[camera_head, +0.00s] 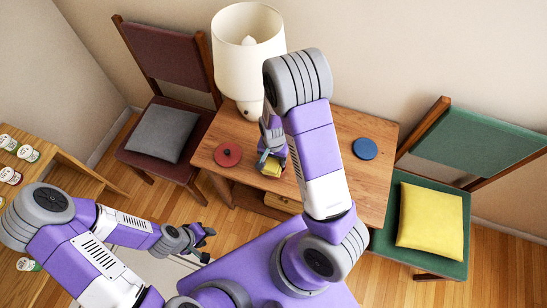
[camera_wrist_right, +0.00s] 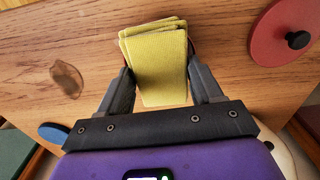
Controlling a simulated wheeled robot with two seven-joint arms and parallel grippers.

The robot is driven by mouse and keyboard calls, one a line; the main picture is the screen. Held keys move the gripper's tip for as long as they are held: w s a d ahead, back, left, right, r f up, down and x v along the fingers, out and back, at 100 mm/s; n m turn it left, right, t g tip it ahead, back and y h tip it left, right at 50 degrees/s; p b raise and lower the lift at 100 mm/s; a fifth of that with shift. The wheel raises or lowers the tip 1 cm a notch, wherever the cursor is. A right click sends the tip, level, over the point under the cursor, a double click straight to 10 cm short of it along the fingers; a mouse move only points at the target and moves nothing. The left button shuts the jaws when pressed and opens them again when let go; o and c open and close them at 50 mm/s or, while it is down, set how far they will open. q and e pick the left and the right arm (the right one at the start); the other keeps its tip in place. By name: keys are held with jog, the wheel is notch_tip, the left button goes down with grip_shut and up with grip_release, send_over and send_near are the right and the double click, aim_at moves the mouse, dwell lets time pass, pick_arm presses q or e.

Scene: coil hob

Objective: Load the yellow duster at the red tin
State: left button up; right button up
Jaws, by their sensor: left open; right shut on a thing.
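The yellow duster (camera_wrist_right: 157,55) is a folded cloth between the fingers of my right gripper (camera_wrist_right: 160,84), over the wooden table. In the head view the duster (camera_head: 271,168) shows just below the right gripper (camera_head: 270,153), partly hidden by it. The red tin (camera_head: 228,155), seen from above as a round red top with a dark knob, is on the table left of the duster. In the right wrist view the red tin (camera_wrist_right: 283,35) is at the upper right, apart from the duster. My left gripper (camera_head: 207,242) is open and empty, low and left of the table.
A blue disc (camera_head: 365,148) lies on the table's right side. A white lamp (camera_head: 247,55) stands at the back. Chairs with a grey cushion (camera_head: 162,133) and a yellow cushion (camera_head: 430,219) flank the table.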

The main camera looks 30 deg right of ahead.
aim_at(274, 160)
jog(key=shift+f, duration=0.35)
dwell(1.2)
notch_tip(274, 160, up, 7)
jog(key=p, duration=0.6)
jog(key=shift+r, duration=0.1)
dwell(0.8)
